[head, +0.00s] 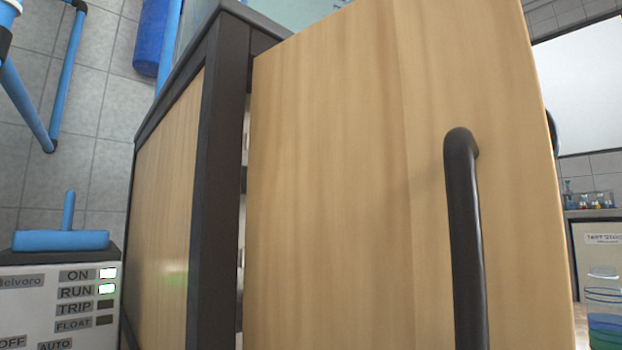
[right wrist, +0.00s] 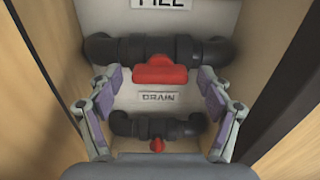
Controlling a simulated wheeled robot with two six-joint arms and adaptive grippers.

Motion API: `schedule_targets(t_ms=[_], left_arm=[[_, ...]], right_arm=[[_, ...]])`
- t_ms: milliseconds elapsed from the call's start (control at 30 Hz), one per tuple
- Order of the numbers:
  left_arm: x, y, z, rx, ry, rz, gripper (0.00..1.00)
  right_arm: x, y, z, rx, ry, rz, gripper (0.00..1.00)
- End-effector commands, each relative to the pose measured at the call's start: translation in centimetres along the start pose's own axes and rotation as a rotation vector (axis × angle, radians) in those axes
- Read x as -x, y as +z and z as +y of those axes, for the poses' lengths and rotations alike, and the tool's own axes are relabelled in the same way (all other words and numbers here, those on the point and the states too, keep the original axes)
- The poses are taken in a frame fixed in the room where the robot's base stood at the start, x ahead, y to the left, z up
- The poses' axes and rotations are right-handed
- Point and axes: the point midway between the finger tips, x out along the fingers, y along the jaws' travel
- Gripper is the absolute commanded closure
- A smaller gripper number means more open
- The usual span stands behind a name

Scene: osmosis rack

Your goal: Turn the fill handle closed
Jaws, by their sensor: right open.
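In the right wrist view the red fill handle (right wrist: 160,70) sits on the upper dark grey valve and pipe, below the partly cut-off FILL label (right wrist: 172,3). The handle appears wide across the picture, roughly in line with the pipe. My right gripper (right wrist: 158,80) is open, with one finger on each side of the handle and gaps on both sides. I cannot tell its distance in depth from the handle. The head view shows neither the fill handle nor either gripper; my left gripper is out of view.
Below, a smaller red handle (right wrist: 157,145) sits on a lower pipe under the DRAIN label (right wrist: 160,97). Wooden panels flank the gripper closely. In the head view a wooden door (head: 330,180) with a dark pull (head: 464,240) fills the middle, beside a control panel (head: 60,300).

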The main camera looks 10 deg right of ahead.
Motion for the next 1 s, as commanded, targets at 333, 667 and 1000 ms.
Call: schedule_targets(t_ms=[333, 667, 1000], left_arm=[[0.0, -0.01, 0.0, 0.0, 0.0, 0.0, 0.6], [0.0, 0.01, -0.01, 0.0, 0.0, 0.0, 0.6], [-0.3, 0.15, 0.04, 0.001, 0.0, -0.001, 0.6]], right_arm=[[-0.02, -0.02, -0.02, 0.0, 0.0, 0.001, 0.4], [0.0, -0.02, -0.02, -0.001, 0.0, 0.001, 0.75], [-0.02, 0.03, -0.03, -0.091, 0.0, 0.001, 0.75]])
